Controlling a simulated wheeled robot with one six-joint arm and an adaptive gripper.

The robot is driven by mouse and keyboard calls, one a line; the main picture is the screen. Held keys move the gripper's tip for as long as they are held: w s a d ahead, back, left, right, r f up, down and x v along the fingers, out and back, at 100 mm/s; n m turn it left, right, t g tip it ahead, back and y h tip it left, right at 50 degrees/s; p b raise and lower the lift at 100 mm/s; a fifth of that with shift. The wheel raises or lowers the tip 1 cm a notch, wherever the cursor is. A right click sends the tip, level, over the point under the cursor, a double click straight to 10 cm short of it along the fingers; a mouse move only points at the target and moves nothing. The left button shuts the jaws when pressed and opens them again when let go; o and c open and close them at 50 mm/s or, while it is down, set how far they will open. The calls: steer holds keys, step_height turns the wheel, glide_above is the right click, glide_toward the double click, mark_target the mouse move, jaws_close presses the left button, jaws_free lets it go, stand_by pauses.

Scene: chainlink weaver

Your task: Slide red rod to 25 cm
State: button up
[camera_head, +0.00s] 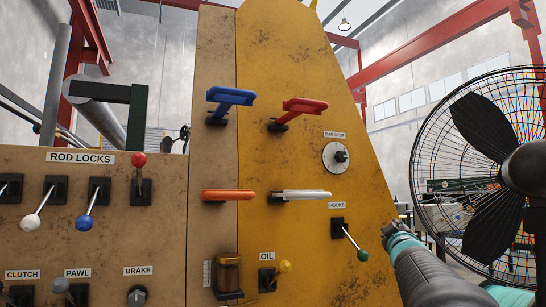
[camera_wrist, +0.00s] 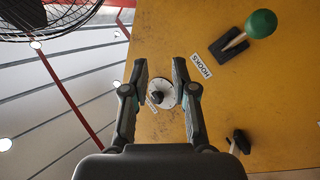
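The red rod handle (camera_head: 304,105) sticks out from a dark mount high on the yellow panel (camera_head: 325,85) in the head view. A scale for it is not readable here. My gripper (camera_wrist: 160,72) is open and empty in the wrist view. The round white BAR STOP dial (camera_wrist: 160,95) shows between its fingers, seemingly beyond them; it is also in the head view (camera_head: 336,157). In the head view, my arm is at lower right, and the fingers cannot be made out clearly.
Blue (camera_head: 231,97), orange (camera_head: 229,195) and white (camera_head: 302,195) handles project from the panels. A green-knobbed hooks lever (camera_head: 353,242) is near my arm. A large black fan (camera_head: 490,165) stands at right. Beige panel levers (camera_head: 90,205) are at left.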

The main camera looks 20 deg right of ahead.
step_height(320, 180, up, 10)
steer(key=a+n+t+y, duration=0.1)
steer(key=n+t+y, duration=0.1)
steer(key=n+t, duration=0.3)
steer(key=n+y, duration=2.5)
steer(key=y, duration=0.1)
glide_toward(317, 106)
steer(key=shift+t, duration=0.3)
steer(key=p+x, duration=0.4)
steer(key=x, duration=0.7)
steer(key=shift+a+f+p, duration=0.1)
steer(key=shift+a+p, duration=0.1)
steer(key=shift+p, duration=0.2)
